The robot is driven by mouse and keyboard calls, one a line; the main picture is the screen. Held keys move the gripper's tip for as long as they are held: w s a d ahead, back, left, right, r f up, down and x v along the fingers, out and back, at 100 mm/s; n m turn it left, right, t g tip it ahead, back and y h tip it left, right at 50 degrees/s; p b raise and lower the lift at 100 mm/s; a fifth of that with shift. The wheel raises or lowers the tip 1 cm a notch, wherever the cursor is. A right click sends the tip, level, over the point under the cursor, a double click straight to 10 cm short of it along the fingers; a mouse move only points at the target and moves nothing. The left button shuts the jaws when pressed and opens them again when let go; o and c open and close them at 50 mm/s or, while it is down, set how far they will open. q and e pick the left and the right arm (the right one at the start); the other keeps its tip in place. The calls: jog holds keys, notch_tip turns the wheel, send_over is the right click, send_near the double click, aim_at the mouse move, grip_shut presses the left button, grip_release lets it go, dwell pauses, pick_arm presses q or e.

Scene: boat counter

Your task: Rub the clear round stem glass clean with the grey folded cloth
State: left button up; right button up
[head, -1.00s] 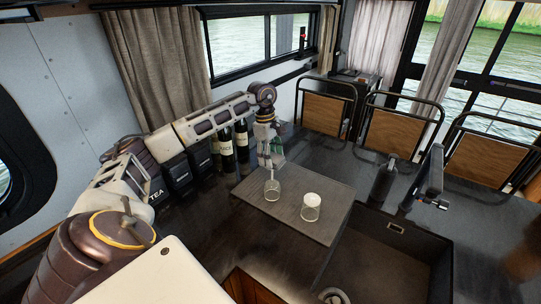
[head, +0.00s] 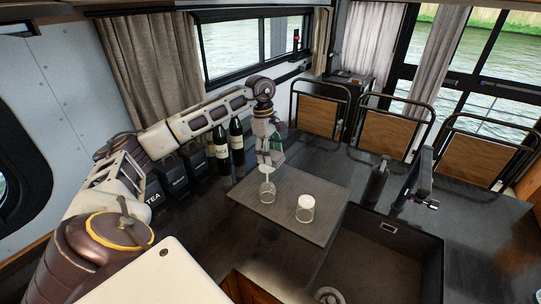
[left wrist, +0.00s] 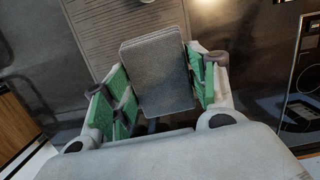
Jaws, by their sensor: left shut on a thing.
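The clear stem glass (head: 267,192) stands on the dark ribbed mat (head: 325,183) in the head view. My left gripper (head: 270,156) is just above and behind it, pointing down. In the left wrist view its green-padded fingers (left wrist: 158,85) are shut on the grey folded cloth (left wrist: 157,72), which sticks out flat between them. In the head view the cloth is small and close to the glass's top; I cannot tell whether they touch. My right gripper is not in view.
A short clear glass with a white top (head: 305,208) stands right of the stem glass. Dark wine bottles (head: 221,149) and black canisters (head: 172,175) stand left of my gripper. A sink (head: 385,265) with a dark tap (head: 418,177) lies to the right.

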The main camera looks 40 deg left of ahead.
pick_arm(q)
notch_tip(320, 180, up, 2)
jog(key=shift+d+r+p, duration=0.1)
jog(key=shift+p, duration=0.3)
jog(key=shift+r+p, duration=0.4)
jog(key=shift+r, duration=0.35)
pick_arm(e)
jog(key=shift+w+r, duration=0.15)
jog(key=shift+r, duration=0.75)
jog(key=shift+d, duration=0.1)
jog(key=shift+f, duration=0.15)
